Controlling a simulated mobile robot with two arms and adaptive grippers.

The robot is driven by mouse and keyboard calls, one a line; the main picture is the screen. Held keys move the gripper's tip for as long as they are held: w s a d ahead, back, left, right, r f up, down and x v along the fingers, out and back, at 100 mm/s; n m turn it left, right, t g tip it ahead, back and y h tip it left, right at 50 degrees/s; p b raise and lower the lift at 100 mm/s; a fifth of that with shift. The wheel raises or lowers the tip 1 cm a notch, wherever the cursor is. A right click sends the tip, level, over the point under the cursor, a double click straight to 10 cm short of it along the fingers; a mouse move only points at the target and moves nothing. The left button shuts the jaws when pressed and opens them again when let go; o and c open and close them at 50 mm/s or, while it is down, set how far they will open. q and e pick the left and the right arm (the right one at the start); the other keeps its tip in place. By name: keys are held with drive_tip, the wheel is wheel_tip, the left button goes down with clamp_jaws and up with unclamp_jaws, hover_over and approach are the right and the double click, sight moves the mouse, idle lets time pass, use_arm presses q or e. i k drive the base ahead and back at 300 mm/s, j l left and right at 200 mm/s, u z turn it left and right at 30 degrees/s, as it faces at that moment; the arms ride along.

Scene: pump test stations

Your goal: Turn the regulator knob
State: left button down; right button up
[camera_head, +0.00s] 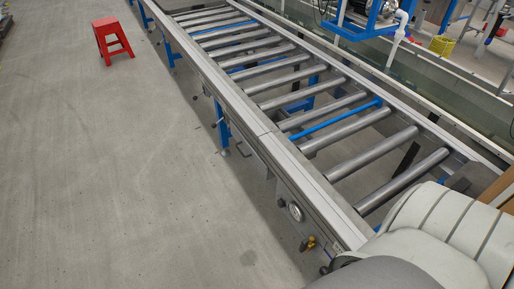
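On the near side rail of the roller conveyor (262,133), toward the bottom of the head view, is a round gauge (295,212) with a pale face. Just below it is a small yellow fitting (309,243) with dark parts; I cannot tell whether this is the regulator knob. A small dark round part shows lower still, at the edge of a pale cover of mine. Neither of my grippers is in view.
The conveyor runs diagonally from upper left to lower right, with grey and blue rollers. A red step stool (112,40) stands on the floor at upper left. Bare grey floor (110,170) is free left of the conveyor. Blue-framed equipment (365,18) stands beyond it.

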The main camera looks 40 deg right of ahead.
sight(281, 203)
drive_tip(key=i, duration=1.75)
drive_tip(key=i+z, duration=0.25)
drive_tip(key=z, duration=0.15)
drive_tip(key=i+j+z, duration=0.15)
drive_tip(key=i+z, duration=0.25)
drive_tip(key=i+j+z, duration=0.1)
drive_tip(key=z, duration=0.3)
drive_tip(key=j, duration=0.05)
